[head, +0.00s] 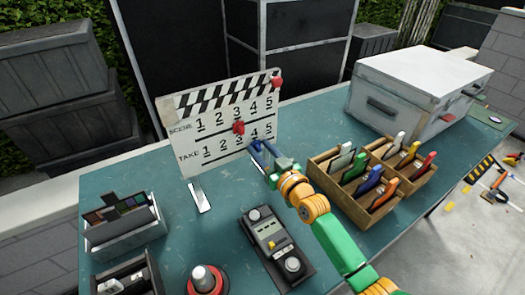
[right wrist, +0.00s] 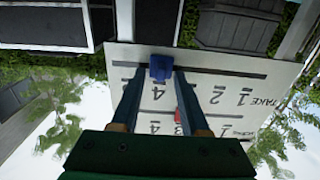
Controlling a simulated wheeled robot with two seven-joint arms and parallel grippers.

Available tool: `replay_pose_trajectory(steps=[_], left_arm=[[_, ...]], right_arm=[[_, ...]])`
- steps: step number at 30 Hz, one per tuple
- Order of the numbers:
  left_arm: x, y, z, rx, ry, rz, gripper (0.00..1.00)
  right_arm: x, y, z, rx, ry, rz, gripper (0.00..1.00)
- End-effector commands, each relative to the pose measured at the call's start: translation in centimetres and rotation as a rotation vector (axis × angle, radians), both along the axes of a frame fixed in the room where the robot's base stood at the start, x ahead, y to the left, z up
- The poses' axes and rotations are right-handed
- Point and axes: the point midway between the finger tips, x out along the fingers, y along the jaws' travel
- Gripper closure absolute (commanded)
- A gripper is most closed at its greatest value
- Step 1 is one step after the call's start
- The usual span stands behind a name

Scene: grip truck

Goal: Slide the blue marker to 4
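The white slate board (head: 180,158) stands upright on the table, with a SCENE row and a TAKE row of numbers 1 to 5. The blue marker (right wrist: 161,68) is on the slot under the TAKE row, in line with the 4 in the right wrist view. My right gripper (head: 262,149) is at the board's lower right. In the right wrist view its fingers (right wrist: 160,80) stand apart, one on each side of the blue marker; firm contact is not clear. A red marker (head: 239,127) sits under the SCENE 3. My left gripper is not in view.
A wooden divided box (head: 337,183) with coloured cards stands right of my right arm. A handheld device (head: 270,238), a red-based knob (head: 205,280) and a grey tray (head: 122,236) are in front. A white case (head: 420,85) is behind right.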

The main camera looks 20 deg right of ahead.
Motion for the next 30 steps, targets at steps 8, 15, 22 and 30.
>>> replay_pose_trajectory(steps=[8, 15, 22, 30], left_arm=[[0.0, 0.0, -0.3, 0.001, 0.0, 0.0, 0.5], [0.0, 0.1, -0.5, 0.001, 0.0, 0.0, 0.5], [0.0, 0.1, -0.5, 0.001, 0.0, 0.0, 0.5], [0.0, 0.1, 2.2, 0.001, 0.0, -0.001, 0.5]], right_arm=[[-4.4, -0.8, -0.2, -0.002, 0.003, 0.001, 0.55], [-6.9, -1.3, 0.0, -0.001, 0.001, 0.0, 0.55], [-6.9, -1.3, 0.0, -0.001, 0.0, 0.0, 0.55], [-6.9, -1.3, 2.7, -0.001, 0.0, 0.0, 0.55]])
